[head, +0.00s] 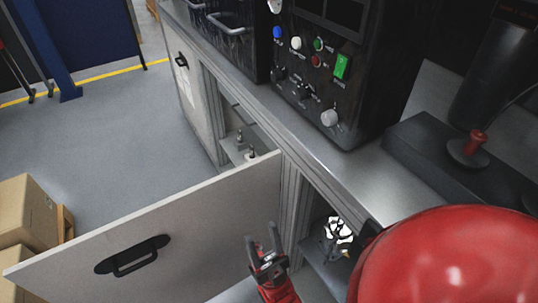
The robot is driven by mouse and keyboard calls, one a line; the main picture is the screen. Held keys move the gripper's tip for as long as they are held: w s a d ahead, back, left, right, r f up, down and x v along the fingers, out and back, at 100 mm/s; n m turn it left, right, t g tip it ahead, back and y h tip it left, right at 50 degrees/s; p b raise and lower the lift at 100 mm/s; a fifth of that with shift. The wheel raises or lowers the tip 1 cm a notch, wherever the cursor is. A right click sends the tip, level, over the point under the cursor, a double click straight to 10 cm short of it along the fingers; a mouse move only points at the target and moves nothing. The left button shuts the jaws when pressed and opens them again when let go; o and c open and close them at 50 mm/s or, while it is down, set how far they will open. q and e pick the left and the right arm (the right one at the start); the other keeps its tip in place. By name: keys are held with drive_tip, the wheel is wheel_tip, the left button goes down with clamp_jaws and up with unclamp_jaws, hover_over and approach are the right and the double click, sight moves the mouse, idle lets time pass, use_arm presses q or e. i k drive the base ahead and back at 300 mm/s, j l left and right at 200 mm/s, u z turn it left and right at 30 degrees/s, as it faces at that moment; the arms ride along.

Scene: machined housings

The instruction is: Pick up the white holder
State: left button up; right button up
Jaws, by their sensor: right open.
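A small white piece with dark openings (338,230), which looks like the white holder, is inside the open cabinet under the bench, right of the middle. Its lower part is dark and hard to make out. My right gripper (261,235) is at the bottom middle, fingers pointing up and spread, with nothing between them. It is left of the white piece and apart from it, close to the open door. My left gripper is not in view.
The open grey cabinet door (200,215) with a black handle (133,256) reaches out to the left. A cabinet post (293,205) stands between two compartments. A black control box (335,75) stands on the metal bench top (290,120). Cardboard boxes (28,215) are at far left.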

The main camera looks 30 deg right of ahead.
sight(247, 159)
drive_tip(key=j+z, duration=0.55)
drive_tip(key=z, duration=0.15)
drive_tip(key=j+z, duration=0.3)
